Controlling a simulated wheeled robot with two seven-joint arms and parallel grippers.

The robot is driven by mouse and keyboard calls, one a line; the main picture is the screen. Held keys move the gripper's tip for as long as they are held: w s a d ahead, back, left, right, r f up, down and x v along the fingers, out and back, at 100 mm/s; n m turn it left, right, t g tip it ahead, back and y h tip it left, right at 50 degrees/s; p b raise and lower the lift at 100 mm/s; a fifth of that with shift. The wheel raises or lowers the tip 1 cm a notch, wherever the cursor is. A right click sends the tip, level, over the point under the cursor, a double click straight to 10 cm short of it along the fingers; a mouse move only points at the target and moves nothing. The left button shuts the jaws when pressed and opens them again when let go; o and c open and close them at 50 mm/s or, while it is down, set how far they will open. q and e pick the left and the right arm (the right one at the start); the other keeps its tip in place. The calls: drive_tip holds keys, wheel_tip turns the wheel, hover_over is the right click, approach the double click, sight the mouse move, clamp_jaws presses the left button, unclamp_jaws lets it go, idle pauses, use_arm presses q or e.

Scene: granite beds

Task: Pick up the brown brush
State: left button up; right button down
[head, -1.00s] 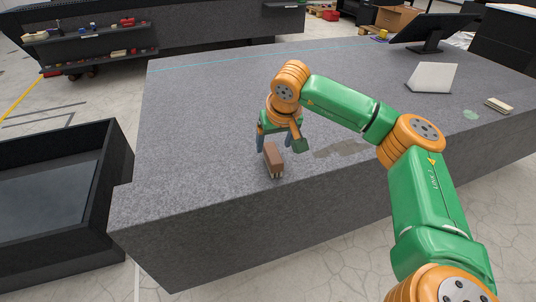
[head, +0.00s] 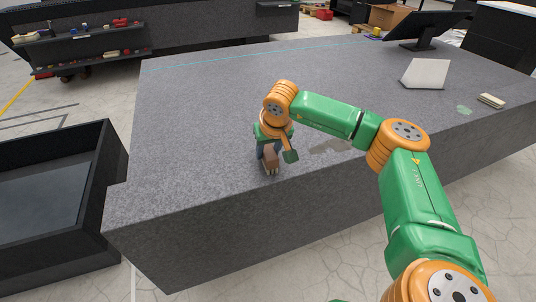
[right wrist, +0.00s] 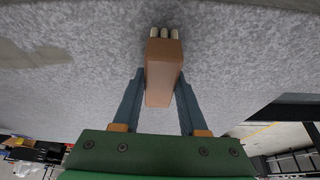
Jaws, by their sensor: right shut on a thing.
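The brown brush (head: 270,160) is a brown block with pale bristle tufts at one end. It is at the front edge area of the granite bed (head: 200,120). My right gripper (head: 266,153) is shut on it, with a finger on each side. In the right wrist view the brush (right wrist: 163,75) sits between the two blue-grey fingers of my right gripper (right wrist: 160,95), its tufts pointing away. I cannot tell whether the brush is touching the granite. My left gripper is not in view.
A black open bin (head: 60,200) stands on the floor left of the bed. A monitor (head: 428,30), a white panel (head: 424,74) and another pale brush-like block (head: 491,100) are on the right part of the bed. The bed's left and middle are clear.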

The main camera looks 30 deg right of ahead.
sight(266, 147)
drive_tip(key=shift+r, duration=0.1)
drive_tip(key=shift+r, duration=0.35)
drive_tip(key=r, duration=0.1)
drive_tip(key=r+p, duration=0.1)
drive_tip(key=r, duration=0.1)
drive_tip(key=shift+s+a, duration=0.2)
drive_tip(key=s+r, duration=0.1)
drive_tip(key=s+a+r, duration=0.1)
drive_tip(key=r, duration=0.1)
drive_tip(key=s+a+r, duration=0.1)
drive_tip(key=r, duration=0.1)
drive_tip(key=shift+s+a, duration=0.1)
drive_tip(key=shift+s, duration=0.05)
drive_tip(key=s+a+r, duration=0.4)
drive_tip(key=s+a, duration=0.1)
drive_tip(key=s, duration=0.3)
